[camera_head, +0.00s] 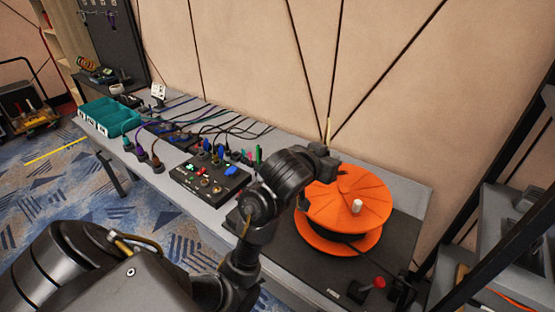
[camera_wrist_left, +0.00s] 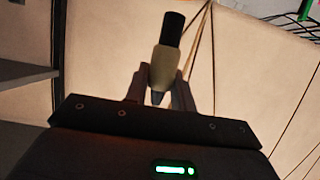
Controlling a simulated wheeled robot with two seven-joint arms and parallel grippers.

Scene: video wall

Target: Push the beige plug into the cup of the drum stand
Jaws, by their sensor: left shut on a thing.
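The beige plug (camera_wrist_left: 163,66) is held between the two fingers of my left gripper (camera_wrist_left: 160,84) in the left wrist view. Its black end points up and away, and its dark tip points back toward the gripper's body. In the head view my left gripper (camera_head: 326,150) is above the back edge of the orange drum (camera_head: 335,208), with a thin beige piece, likely the plug (camera_head: 328,130), sticking up. The drum lies on its stand at the right end of the table. I cannot make out the stand's cup. My right gripper is not in view.
A black control box (camera_head: 210,178) with coloured plugs and cables stands left of my forearm. A red knob (camera_head: 379,282) is in front of the drum. A dark rack (camera_head: 490,240) stands at the right.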

